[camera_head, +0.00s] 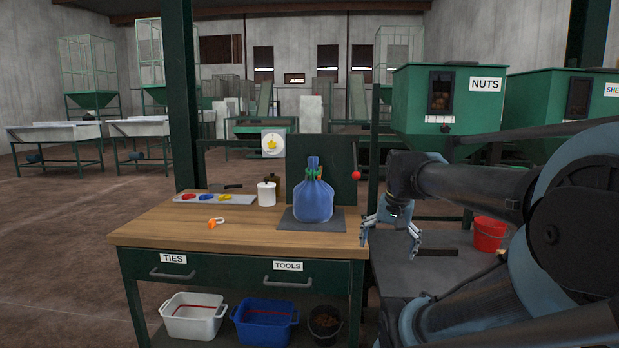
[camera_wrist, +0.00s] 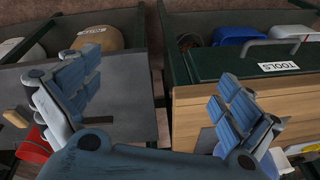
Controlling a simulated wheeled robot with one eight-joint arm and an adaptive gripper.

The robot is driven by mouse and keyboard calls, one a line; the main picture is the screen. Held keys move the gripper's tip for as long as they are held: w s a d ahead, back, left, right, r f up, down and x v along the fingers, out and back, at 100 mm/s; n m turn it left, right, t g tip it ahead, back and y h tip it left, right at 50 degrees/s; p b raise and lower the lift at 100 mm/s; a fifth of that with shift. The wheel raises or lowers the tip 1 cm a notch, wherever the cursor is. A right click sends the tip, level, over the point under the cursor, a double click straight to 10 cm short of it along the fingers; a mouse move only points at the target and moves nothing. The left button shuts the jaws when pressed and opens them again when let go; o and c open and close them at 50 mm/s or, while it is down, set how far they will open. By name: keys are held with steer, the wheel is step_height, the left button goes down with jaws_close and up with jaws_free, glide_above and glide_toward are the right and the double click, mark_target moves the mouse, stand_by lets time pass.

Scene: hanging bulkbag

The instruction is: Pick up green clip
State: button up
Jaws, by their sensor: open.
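A small green piece (camera_head: 314,174), which looks like the green clip, is at the gathered neck of a blue bag (camera_head: 313,202) in the head view. Its exact shape is too small to tell. The bag stands upright on a dark mat (camera_head: 291,222) on the wooden workbench (camera_head: 250,238). My gripper (camera_head: 390,243) is open and empty, right of the bench's right edge and well apart from the bag. In the wrist view my gripper (camera_wrist: 158,75) shows its two blue padded fingers spread wide.
A dark upright panel (camera_head: 343,170) stands behind the bag.

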steer(key=w+a+r+m+y, duration=0.1)
steer(key=w+a+r+m, duration=0.2)
steer(key=w+r, duration=0.45)
steer(key=w+a+r+m, duration=0.3)
steer(key=w+r+m, duration=0.1)
steer(key=w+r, duration=0.4)
steer(key=m+y, duration=0.2)
steer(key=m, duration=0.5)
glide_toward(314, 169)
steer(key=f, duration=0.1)
steer(key=a+f, duration=0.1)
steer(key=f, duration=0.1)
steer(key=shift+f+t, duration=0.25)
steer(key=shift+t, duration=0.15)
steer(key=shift+s+x, duration=0.1)
steer(key=shift+x, duration=1.45)
steer(key=shift+s+x, duration=0.15)
steer(key=shift+x, duration=1.35)
steer(key=shift+a, duration=0.1)
steer(key=c, duration=0.8)
